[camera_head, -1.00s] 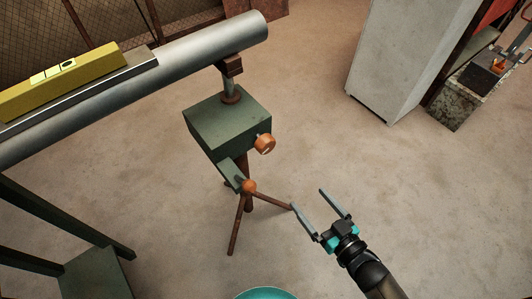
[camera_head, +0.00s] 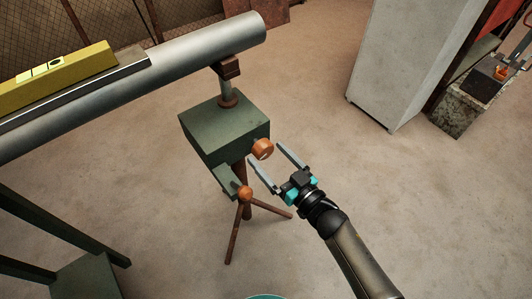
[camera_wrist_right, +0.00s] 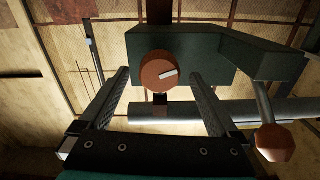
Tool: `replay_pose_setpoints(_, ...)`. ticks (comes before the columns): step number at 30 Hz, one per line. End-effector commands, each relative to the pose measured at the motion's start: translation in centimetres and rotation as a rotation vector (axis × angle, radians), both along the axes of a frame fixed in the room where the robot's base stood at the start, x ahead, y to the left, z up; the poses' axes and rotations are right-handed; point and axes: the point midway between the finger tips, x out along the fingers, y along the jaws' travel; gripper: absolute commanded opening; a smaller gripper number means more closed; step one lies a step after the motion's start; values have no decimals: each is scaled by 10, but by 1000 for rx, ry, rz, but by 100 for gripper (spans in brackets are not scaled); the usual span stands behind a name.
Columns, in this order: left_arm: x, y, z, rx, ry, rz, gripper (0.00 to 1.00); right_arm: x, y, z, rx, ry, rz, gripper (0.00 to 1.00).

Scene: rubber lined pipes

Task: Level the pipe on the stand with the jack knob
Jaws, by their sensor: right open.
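The grey pipe (camera_head: 190,61) runs from the left edge to the upper middle, resting near its right end on the jack stand's saddle. A yellow level (camera_head: 58,75) lies along a flat bar on the pipe; its bubble is too small to read. The stand has a green box (camera_head: 222,130) and brown tripod legs. The orange jack knob (camera_head: 262,149) is on the box's right side; in the right wrist view the knob (camera_wrist_right: 158,72) shows a white mark. My right gripper (camera_head: 264,167) is open, its fingers pointing at the knob, apparently not touching it. My left gripper is out of view.
A green frame (camera_head: 75,235) stands at lower left. A grey cabinet (camera_head: 400,65) stands at upper right. The floor right of the stand is clear.

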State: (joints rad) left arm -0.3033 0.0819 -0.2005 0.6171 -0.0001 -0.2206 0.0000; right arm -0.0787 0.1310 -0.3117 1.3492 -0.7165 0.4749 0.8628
Motion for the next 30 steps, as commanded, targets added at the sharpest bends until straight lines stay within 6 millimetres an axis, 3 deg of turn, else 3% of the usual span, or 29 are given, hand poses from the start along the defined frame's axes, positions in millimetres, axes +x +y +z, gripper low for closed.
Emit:
replay_pose_setpoints(6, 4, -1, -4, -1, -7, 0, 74, 15, 11, -1, 0, 0, -1, 97)
replay_pose_setpoints(16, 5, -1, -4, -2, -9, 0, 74, 17, 12, 0, -1, 1, -1, 96)
replay_pose_setpoints(30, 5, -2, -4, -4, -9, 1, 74, 17, 12, 0, -1, 1, 0, 43)
